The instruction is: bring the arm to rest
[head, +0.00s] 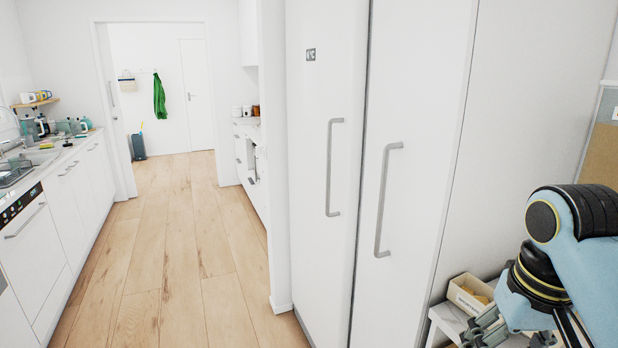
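My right arm, light blue with black joints, comes in at the lower right. Its grey gripper (492,329) is at the bottom edge, over or beside a small white shelf or table (447,318). The lower part of the gripper is cut off by the frame, so I cannot tell whether its fingers are open or shut, or whether it holds anything. My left gripper and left arm are not in view.
A white box (462,296) with yellowish contents stands close beside the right gripper. Tall white cabinet doors (410,150) with grey handles rise left of the arm. The wooden floor (185,250) is clear between them and the left counter (75,200), up to the doorway.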

